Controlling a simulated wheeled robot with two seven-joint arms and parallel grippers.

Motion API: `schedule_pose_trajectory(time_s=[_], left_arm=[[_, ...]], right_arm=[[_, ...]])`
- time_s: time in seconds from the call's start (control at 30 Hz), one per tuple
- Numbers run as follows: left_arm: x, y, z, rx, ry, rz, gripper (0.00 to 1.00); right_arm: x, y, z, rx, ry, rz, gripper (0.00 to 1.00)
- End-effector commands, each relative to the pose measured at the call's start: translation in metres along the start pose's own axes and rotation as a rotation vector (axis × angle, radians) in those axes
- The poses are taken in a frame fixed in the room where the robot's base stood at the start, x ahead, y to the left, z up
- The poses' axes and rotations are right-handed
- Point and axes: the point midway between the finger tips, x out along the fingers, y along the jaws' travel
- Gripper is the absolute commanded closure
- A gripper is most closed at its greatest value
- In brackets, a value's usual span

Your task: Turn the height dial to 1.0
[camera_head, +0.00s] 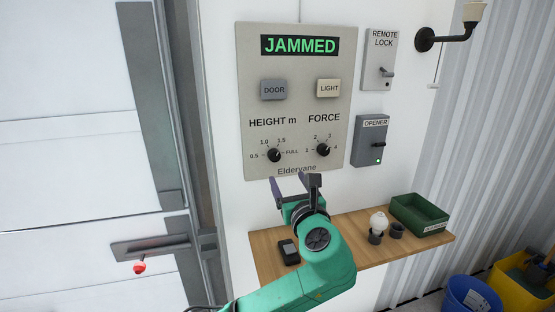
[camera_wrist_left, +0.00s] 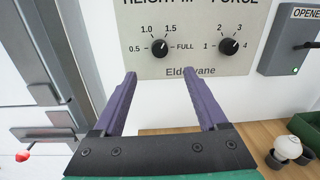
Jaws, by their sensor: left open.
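The height dial (camera_head: 274,155) is a black round knob under "HEIGHT m" on the grey wall panel (camera_head: 247,100), with marks 0.5, 1.0, 1.5 and FULL. It also shows in the left wrist view (camera_wrist_left: 159,48). Its light pointer mark is small and seems to point up and right, near 1.5. The panel display (camera_head: 300,46) reads JAMMED. My left gripper (camera_head: 293,182) is open and empty, just below the panel. In the left wrist view its purple fingers (camera_wrist_left: 159,74) are spread below the dial, apart from it. My right gripper is not in view.
The force dial (camera_head: 323,150) is right of the height dial. DOOR (camera_head: 273,90) and LIGHT (camera_head: 328,88) buttons sit above. The opener box (camera_head: 371,140) and remote lock (camera_head: 379,60) are to the right. A wooden shelf (camera_head: 440,243) below holds a green tray (camera_head: 419,214) and small items.

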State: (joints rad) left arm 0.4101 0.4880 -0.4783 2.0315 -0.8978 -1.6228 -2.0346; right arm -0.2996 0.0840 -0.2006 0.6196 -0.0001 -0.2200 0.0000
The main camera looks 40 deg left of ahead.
Motion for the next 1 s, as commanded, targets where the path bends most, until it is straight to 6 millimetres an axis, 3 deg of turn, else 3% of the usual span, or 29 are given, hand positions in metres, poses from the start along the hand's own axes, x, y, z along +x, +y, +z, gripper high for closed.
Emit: schedule_pose_trajectory(time_s=[0.5, 0.63, 0.87, 0.93, 1.0], left_arm=[[0.123, 0.001, 0.000, -0.002, 0.006, 0.002, 0.24], [0.136, 0.000, -0.001, -0.003, 0.006, -0.001, 0.24], [0.138, 0.000, -0.003, -0.005, 0.007, -0.002, 0.24], [0.137, 0.000, -0.003, -0.005, 0.007, -0.002, 0.44], [0.137, 0.000, -0.003, -0.005, 0.007, -0.002, 0.70]], right_arm=[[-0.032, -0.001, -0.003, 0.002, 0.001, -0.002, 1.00], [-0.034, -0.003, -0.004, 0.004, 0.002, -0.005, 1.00], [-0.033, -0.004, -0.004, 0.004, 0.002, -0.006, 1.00], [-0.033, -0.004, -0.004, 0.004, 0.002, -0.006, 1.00], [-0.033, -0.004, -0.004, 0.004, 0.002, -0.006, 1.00]])
